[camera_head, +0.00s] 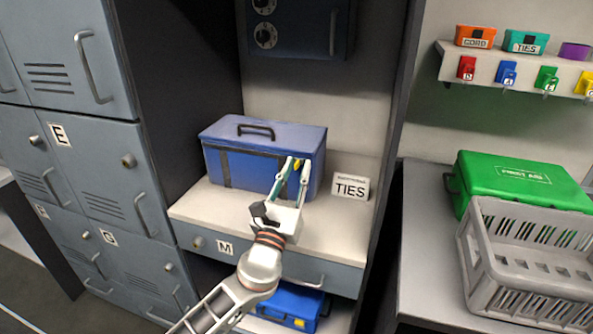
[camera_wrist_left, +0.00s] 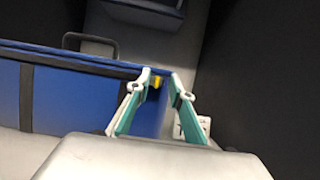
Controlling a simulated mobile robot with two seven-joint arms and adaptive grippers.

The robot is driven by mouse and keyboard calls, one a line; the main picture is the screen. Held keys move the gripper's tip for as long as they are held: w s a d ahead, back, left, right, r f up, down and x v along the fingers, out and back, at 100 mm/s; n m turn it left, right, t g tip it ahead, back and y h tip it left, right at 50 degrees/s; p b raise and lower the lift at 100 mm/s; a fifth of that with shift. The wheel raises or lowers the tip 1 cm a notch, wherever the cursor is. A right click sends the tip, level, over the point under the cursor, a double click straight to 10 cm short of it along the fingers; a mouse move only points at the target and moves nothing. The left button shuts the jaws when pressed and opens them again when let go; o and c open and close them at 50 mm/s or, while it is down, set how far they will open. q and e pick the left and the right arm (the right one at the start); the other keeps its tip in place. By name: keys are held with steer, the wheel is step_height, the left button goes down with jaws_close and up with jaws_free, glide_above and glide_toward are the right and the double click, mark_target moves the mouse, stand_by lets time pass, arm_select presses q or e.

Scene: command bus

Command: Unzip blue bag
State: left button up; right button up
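The blue bag (camera_head: 225,160) stands on the white counter, with a dark handle on top and dark straps on its front. A small yellow zipper pull (camera_head: 297,164) shows at the bag's upper right front edge. My left gripper (camera_head: 297,161) reaches up to that corner with its two fingertips apart. In the left wrist view, the fingers (camera_wrist_left: 162,77) stand on either side of the yellow pull (camera_wrist_left: 155,83), with a visible gap between them. The bag (camera_wrist_left: 85,100) fills the left of that view. My right gripper is not in view.
A TIES sign (camera_head: 350,188) stands on the counter (camera_head: 330,225) just right of the bag. Grey lockers (camera_head: 75,120) are on the left. A green first aid case (camera_head: 510,180) and a grey crate (camera_head: 525,265) sit on the right table. Another blue case (camera_head: 285,303) lies below the drawer.

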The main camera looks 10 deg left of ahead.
arm_select(q)
steer(key=d+v, duration=0.1)
steer(key=v, duration=1.1)
steer(key=shift+a, duration=0.4)
steer(key=shift+r, duration=0.1)
